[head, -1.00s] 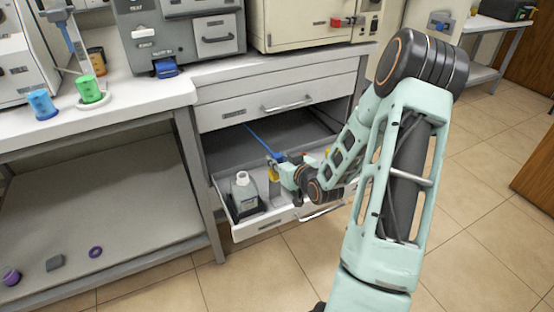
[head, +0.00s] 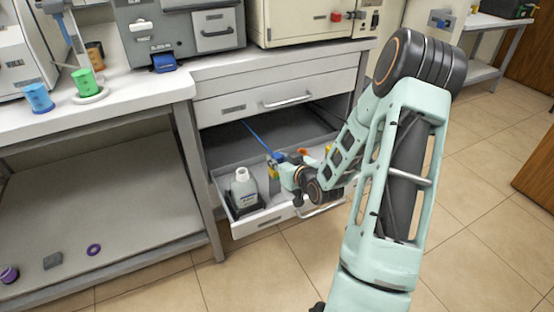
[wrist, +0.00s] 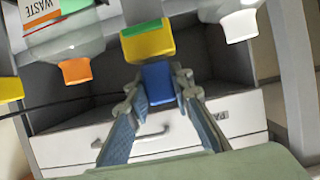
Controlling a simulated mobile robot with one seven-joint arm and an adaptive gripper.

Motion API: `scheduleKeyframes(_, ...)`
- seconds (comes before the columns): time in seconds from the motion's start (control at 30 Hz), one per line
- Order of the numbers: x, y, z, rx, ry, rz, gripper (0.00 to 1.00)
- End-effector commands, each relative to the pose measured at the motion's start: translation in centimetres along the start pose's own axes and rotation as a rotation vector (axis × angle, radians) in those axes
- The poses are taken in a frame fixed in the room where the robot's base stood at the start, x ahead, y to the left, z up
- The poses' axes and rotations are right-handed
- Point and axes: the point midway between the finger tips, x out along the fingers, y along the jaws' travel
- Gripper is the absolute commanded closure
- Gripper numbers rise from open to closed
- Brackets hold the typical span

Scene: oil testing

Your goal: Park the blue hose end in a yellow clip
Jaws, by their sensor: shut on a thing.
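The blue hose (head: 256,136) runs from the back of the open drawer to my gripper (head: 282,168). My gripper is shut on its blue end, which shows between the fingers in the wrist view (wrist: 158,82). A yellow block with a green strip (wrist: 148,42) lies directly beyond the blue end and appears to touch or nearly touch it. In the head view a small yellow piece (head: 273,172) shows just below the blue end. I cannot tell whether it is a clip or whether the hose end sits in it.
The drawer (head: 262,229) is pulled out under the bench. A white bottle (head: 243,190) stands in it left of my gripper. The wrist view shows a bottle with an orange cap (wrist: 76,70) and a white-capped one (wrist: 240,24) on either side of the yellow block.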

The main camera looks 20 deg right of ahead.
Motion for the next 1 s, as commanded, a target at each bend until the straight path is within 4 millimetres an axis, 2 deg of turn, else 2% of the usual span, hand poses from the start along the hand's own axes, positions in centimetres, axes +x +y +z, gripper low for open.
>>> scheduleKeyframes(0.2,0.0,0.0,0.0,0.000,0.001,0.000,1.00)
scheduleKeyframes(0.23,0.0,0.0,0.0,0.000,0.001,0.000,0.79)
scheduleKeyframes(0.4,0.0,0.0,0.0,0.000,0.001,0.000,0.60)
scheduleKeyframes(0.77,-0.4,0.0,0.0,0.000,0.000,0.001,0.59)
scheduleKeyframes(0.87,-1.6,0.1,0.0,-0.001,0.000,0.002,0.59)
scheduleKeyframes(1.0,-4.4,0.1,0.0,-0.002,-0.001,0.003,0.59)
